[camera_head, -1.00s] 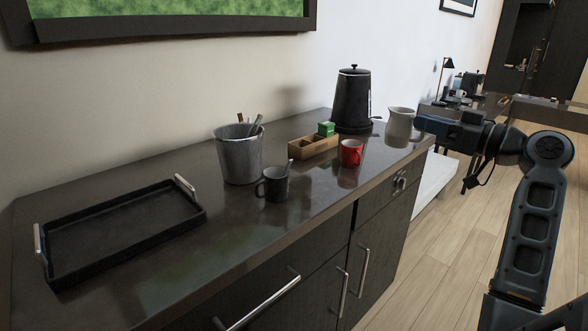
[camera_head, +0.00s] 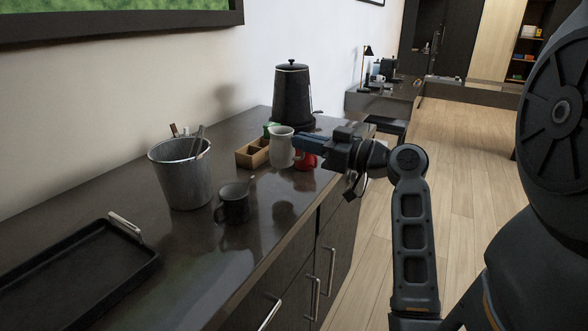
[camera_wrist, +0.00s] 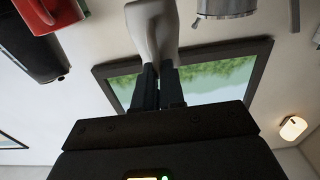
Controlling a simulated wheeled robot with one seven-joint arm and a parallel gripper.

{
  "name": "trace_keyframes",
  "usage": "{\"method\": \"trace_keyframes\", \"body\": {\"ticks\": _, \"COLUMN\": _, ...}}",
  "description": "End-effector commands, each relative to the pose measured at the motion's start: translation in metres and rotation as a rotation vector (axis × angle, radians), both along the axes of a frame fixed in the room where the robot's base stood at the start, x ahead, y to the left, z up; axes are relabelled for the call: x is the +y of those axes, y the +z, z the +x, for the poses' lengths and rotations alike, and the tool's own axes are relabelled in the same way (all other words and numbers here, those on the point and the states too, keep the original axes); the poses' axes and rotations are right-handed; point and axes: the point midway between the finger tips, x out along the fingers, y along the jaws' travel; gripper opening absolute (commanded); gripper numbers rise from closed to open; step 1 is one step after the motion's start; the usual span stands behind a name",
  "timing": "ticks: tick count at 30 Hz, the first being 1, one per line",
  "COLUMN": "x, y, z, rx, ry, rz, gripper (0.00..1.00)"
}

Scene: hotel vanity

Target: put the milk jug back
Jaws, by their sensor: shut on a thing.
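The white milk jug (camera_head: 282,147) is upright in my gripper (camera_head: 301,144), in front of the wooden box and left of the red mug. It appears to be held above the counter, with a dark reflection below it. In the wrist view the jug (camera_wrist: 152,30) shows at the top middle, with my gripper's dark fingers (camera_wrist: 158,82) shut on it. The black tray (camera_head: 75,262) lies empty at the left of the counter, its near part cut off.
A grey bucket (camera_head: 182,178) and a dark mug (camera_head: 233,205) stand between tray and jug. The counter's front strip (camera_head: 240,262) is clear.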

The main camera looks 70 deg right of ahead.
Motion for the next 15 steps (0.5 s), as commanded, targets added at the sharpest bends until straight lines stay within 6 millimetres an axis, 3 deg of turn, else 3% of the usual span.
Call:
{"method": "trace_keyframes", "body": {"ticks": 6, "x": 0.023, "y": -0.015, "z": 0.015, "rx": -0.001, "ry": 0.001, "rz": 0.000, "gripper": 0.00}}
{"method": "trace_keyframes", "body": {"ticks": 11, "x": 0.025, "y": -0.024, "z": 0.016, "rx": 0.000, "ry": -0.002, "rz": 0.001, "gripper": 0.00}}
{"method": "trace_keyframes", "body": {"ticks": 15, "x": 0.025, "y": -0.044, "z": 0.016, "rx": -0.001, "ry": -0.003, "rz": 0.003, "gripper": 0.00}}
